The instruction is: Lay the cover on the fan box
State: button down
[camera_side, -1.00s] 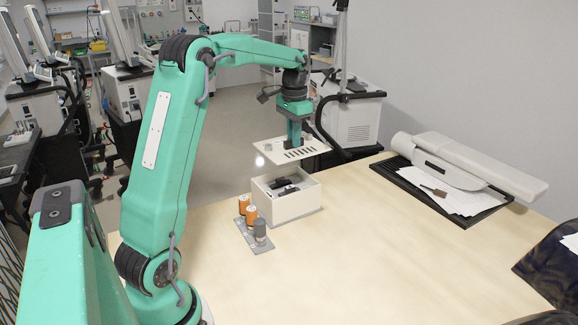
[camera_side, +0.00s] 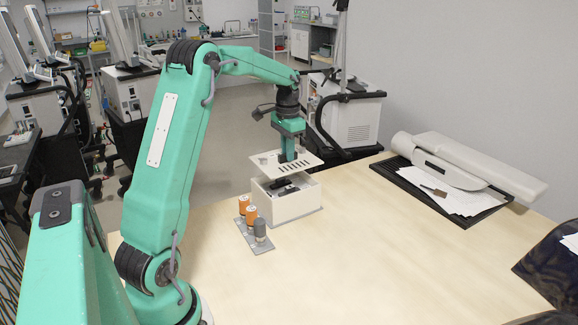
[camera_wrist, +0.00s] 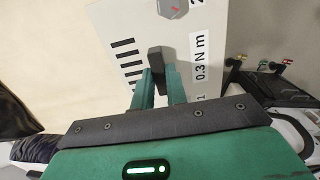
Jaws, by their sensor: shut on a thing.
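The cover (camera_side: 268,161) is a flat white plate with a row of dark slots. My gripper (camera_side: 288,156) is shut on a dark upright grip on the cover and holds the plate above the fan box (camera_side: 293,206). The fan box is a white open-topped box on the table, with dark parts inside partly hidden by the cover. A gap shows between cover and box. In the wrist view my gripper (camera_wrist: 160,88) pinches the dark grip, and the cover (camera_wrist: 225,60) shows slots and the print "0.3 N m".
A small grey plate with orange and grey cylinders (camera_side: 251,215) stands just left of the box. A black tray (camera_side: 480,215) with papers and a white device lies at the right. A dark bag (camera_side: 552,255) lies at the right edge. The table's front middle is clear.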

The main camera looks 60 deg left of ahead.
aim_at(288, 164)
jog(key=shift+f, duration=2.25)
jog(key=shift+f, duration=1.05)
dwell(1.5)
jog(key=c, duration=1.3)
grip_release()
jog(key=shift+r, duration=0.1)
jog(key=shift+r, duration=3.4)
